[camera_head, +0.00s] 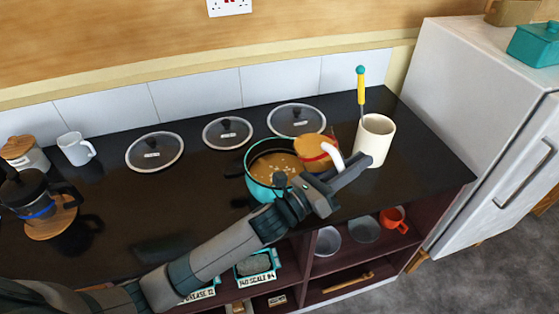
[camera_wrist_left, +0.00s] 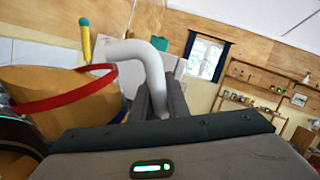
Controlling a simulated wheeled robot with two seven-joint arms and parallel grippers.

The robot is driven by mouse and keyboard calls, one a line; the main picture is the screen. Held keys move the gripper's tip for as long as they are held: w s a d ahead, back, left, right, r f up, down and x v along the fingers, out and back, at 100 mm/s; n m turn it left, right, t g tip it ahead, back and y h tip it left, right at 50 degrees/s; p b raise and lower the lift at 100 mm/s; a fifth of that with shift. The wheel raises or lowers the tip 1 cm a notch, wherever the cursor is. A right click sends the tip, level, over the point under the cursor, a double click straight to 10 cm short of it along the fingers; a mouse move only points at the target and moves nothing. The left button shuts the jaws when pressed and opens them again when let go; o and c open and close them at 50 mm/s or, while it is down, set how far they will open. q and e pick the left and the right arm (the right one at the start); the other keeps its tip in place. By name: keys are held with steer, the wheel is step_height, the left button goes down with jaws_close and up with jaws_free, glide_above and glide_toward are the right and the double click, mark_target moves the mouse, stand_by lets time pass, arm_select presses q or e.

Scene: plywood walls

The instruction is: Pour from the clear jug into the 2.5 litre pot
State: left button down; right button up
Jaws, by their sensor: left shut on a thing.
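The jug (camera_head: 313,149) has a see-through body showing amber-brown, a red band and a white handle (camera_head: 335,156). It is tilted and held at the right side of the teal pot (camera_head: 262,191), partly over its rim. The pot stands on the dark counter with brown liquid and pale bits inside; my arm hides part of its front. My left gripper (camera_head: 345,175) is shut on the jug's handle. In the left wrist view the jug (camera_wrist_left: 70,98) is at the left and its handle (camera_wrist_left: 150,62) runs between the fingers. I cannot make out a stream. My right gripper is not in view.
A cream utensil holder (camera_head: 374,143) with a yellow-handled tool stands close right of the jug. Several glass lids (camera_head: 155,151) lie along the back. A French press (camera_head: 35,195) and white mug (camera_head: 76,149) stand at the left. Open shelves lie below; a white fridge (camera_head: 470,110) is at the right.

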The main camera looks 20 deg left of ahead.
arm_select(q)
steer(key=shift+w+a+r+n, duration=0.1)
steer(key=shift+a+r+n, duration=0.3)
steer(key=shift+r, duration=0.1)
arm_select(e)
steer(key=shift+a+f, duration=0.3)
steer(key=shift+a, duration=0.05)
arm_select(q)
steer(key=shift+a+r+n+t+b, duration=0.2)
steer(key=shift+n+t+b, duration=0.1)
steer(key=shift+t+b, duration=0.1)
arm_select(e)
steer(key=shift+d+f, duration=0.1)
arm_select(q)
steer(key=shift+w+a+r+n, duration=0.1)
steer(key=shift+a+r+n, duration=0.1)
steer(key=shift+n, duration=0.1)
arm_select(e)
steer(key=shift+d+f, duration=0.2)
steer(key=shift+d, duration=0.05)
arm_select(q)
steer(key=shift+a+r+b, duration=0.1)
steer(key=shift+a+b, duration=0.05)
steer(key=shift+b, duration=0.2)
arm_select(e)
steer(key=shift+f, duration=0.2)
